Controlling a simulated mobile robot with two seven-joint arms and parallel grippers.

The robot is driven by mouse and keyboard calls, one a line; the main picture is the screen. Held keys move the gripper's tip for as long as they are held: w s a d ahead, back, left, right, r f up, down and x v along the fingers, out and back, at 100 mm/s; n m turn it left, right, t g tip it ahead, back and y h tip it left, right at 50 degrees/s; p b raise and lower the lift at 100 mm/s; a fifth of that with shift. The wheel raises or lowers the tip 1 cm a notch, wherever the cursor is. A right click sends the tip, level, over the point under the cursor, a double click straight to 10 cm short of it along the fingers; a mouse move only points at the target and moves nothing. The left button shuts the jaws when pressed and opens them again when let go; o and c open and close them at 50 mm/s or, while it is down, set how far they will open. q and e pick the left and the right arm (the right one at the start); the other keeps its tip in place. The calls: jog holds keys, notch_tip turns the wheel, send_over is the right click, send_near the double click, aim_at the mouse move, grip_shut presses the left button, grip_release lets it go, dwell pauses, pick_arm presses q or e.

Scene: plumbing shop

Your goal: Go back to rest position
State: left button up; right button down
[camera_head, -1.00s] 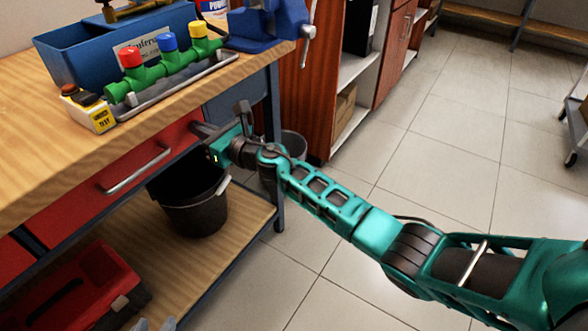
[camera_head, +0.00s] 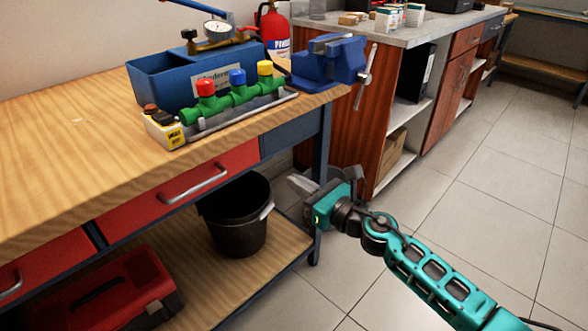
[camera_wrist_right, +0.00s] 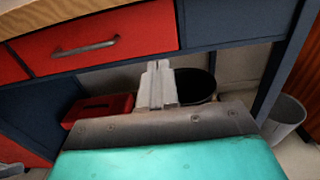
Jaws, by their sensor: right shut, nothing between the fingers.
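My right gripper (camera_head: 300,184) is beside the workbench's right leg, below the tabletop, in the head view. In the right wrist view its fingers (camera_wrist_right: 158,84) are together with nothing between them, in front of the bench's lower opening. The fingers look apart from the drawer and the bucket. My left gripper is not in view.
The wooden workbench (camera_head: 60,130) carries a green manifold with coloured caps (camera_head: 238,97), a blue test pump (camera_head: 165,85), a yellow box (camera_head: 166,130) and a blue vise (camera_head: 330,60). A black bucket (camera_head: 238,225) and red toolbox (camera_head: 120,295) sit below. Floor at right is clear.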

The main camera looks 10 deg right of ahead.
jog(key=s+d+f+n+g+h, duration=0.1)
jog(key=s+d+f+n+h, duration=0.15)
jog(key=s+f+n, duration=0.5)
jog(key=s+d+f+n+g+h, duration=0.1)
jog(key=s+f+n+h, duration=0.15)
jog(key=s+n, duration=0.9)
jog(key=s+d+f+n+g+h, duration=0.1)
jog(key=s+f+n+h, duration=0.25)
jog(key=n, duration=1.05)
pick_arm(q)
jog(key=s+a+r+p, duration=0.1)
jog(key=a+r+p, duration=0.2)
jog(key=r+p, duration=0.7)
jog(key=p, duration=0.4)
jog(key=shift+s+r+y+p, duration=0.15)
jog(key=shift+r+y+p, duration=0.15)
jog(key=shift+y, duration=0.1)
pick_arm(e)
jog(key=s+d+r+m, duration=0.1)
jog(key=s+d+r, duration=0.2)
jog(key=r, duration=0.6)
jog(key=shift+s+r+m+g, duration=0.15)
jog(key=shift+s+m+g, duration=0.15)
jog(key=shift+g, duration=0.1)
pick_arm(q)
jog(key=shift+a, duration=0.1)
